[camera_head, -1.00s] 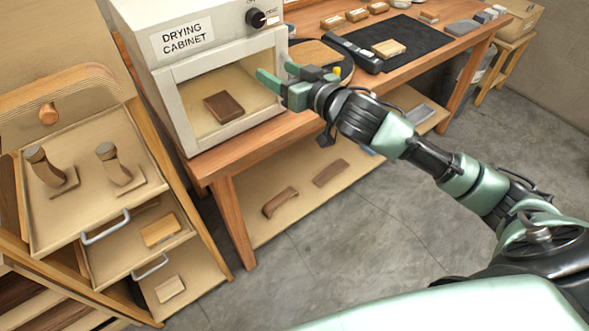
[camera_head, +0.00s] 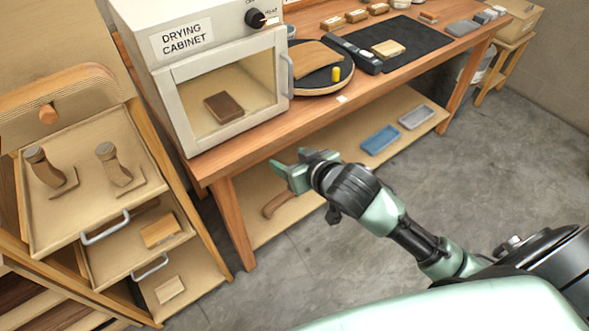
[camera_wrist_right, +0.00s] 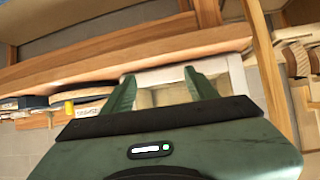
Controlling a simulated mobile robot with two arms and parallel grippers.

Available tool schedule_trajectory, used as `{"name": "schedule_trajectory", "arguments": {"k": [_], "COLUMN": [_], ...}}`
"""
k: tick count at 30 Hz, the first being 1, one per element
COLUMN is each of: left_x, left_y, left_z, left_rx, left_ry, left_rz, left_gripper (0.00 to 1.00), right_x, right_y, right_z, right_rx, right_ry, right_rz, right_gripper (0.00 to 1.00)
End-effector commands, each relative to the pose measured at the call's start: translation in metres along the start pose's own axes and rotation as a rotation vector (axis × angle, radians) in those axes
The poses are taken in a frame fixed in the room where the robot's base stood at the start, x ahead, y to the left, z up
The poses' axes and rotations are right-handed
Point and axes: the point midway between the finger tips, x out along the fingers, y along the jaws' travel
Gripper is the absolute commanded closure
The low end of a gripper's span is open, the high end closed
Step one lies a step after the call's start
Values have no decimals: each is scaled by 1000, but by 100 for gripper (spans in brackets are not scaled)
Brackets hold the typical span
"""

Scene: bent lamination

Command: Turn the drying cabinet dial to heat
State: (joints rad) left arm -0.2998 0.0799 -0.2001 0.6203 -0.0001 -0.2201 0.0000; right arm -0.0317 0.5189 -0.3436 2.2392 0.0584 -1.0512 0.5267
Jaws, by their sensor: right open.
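The white drying cabinet (camera_head: 172,112) stands on the wooden bench at the upper left, its glazed door closed. A dark brown block (camera_head: 224,107) lies inside. The black dial (camera_head: 255,18) is on the cabinet's upper front, right of the name label. Lettering beside it is too small to read fully, and I cannot tell its setting. My right gripper (camera_head: 284,169) is open and empty, below and in front of the bench edge, well apart from the dial. Its two green fingers (camera_wrist_right: 158,92) show spread in the right wrist view. My left gripper is not in view.
The bench (camera_head: 330,103) holds a round turntable with a brown piece and yellow object, a black mat (camera_head: 410,45) and small blocks. A lower shelf (camera_head: 345,150) carries blue and grey trays. A wooden rack (camera_head: 95,190) with drawers stands at left. Floor is clear at right.

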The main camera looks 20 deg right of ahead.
Motion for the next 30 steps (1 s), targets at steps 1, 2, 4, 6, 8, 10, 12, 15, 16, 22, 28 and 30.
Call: {"name": "schedule_trajectory", "arguments": {"k": [1,2,4,6,8,10,12,15,16,22,28,30], "left_x": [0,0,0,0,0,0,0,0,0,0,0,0], "left_y": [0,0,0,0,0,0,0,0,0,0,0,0], "left_z": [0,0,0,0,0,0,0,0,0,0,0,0], "left_rx": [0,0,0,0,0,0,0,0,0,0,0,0], "left_ry": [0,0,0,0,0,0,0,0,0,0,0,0], "left_rz": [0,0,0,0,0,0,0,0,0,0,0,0], "left_gripper": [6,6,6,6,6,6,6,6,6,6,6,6], "right_x": [-2,-2,-4,-5,-6,-6,-6,-6,-6,-6,6,22], "right_y": [-1,-2,-2,-2,-2,-2,-2,-2,-2,-2,3,11], "right_z": [7,11,17,21,24,25,25,25,25,25,39,62], "right_rx": [1,0,-3,-4,-5,-7,-7,-7,-7,-7,-7,-4], "right_ry": [-16,-25,-41,-52,-58,-61,-63,-62,-62,-62,-85,-121], "right_rz": [1,3,7,10,11,13,13,13,13,12,21,34], "right_gripper": [42,42,42,42,42,42,42,42,42,42,42,42]}}
